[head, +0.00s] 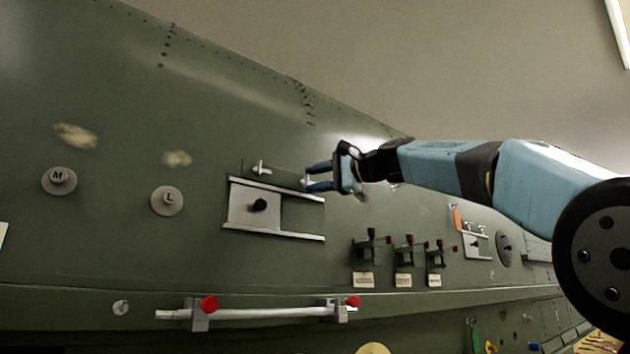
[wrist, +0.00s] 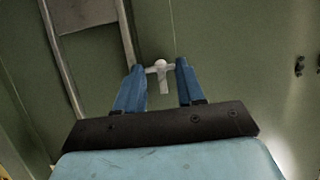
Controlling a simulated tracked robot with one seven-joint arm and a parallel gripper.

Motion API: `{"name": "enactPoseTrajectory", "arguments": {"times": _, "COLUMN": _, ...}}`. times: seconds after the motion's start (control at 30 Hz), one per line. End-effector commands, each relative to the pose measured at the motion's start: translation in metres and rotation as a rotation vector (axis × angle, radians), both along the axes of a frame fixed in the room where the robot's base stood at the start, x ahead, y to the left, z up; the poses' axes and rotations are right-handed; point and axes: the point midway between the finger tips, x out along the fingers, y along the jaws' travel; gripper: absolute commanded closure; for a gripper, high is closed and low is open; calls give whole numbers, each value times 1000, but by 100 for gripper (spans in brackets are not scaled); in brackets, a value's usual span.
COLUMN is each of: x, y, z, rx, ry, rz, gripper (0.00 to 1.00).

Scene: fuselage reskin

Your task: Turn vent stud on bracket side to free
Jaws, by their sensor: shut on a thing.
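My gripper (head: 316,178) is at the fuselage skin, above the right end of the railed vent panel. Its blue fingers are shut on a small pale T-shaped stud (wrist: 162,73). In the wrist view the stud's crossbar spans between the fingertips and its stem points down the picture. In the head view the fingers hide most of this stud. A second similar stud (head: 261,168) stands free to the left, above the plate. The grey vent plate (head: 241,207) with a black knob (head: 260,205) sits between two metal rails, toward their left end.
Several dark clamps with red tips (head: 405,250) stand over labels to the lower right. A small bracket with an orange tag (head: 457,220) is farther right. A horizontal bar with red knobs (head: 265,314) runs below. Round caps M (head: 59,180) and L (head: 167,200) are at left.

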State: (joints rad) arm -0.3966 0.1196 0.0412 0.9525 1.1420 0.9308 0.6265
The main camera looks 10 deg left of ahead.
Motion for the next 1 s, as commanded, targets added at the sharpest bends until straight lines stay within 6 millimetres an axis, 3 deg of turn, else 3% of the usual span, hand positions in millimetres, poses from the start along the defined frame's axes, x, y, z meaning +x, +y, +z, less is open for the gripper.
{"name": "enactPoseTrajectory", "arguments": {"times": 0.17, "x": 2, "y": 2, "z": -7, "rx": -12, "ry": 9, "rz": 6, "gripper": 92}}
{"name": "enactPoseTrajectory", "arguments": {"times": 0.2, "x": 2, "y": 3, "z": -7, "rx": -12, "ry": 9, "rz": 6, "gripper": 61}}
{"name": "enactPoseTrajectory", "arguments": {"times": 0.47, "x": 1, "y": 2, "z": -4, "rx": -6, "ry": 6, "rz": 3, "gripper": 36}}
{"name": "enactPoseTrajectory", "arguments": {"times": 0.77, "x": 0, "y": -2, "z": -2, "rx": -3, "ry": 3, "rz": 2, "gripper": 36}}
{"name": "enactPoseTrajectory", "arguments": {"times": 1.0, "x": -10, "y": -32, "z": -1, "rx": -2, "ry": 3, "rz": -2, "gripper": 36}}
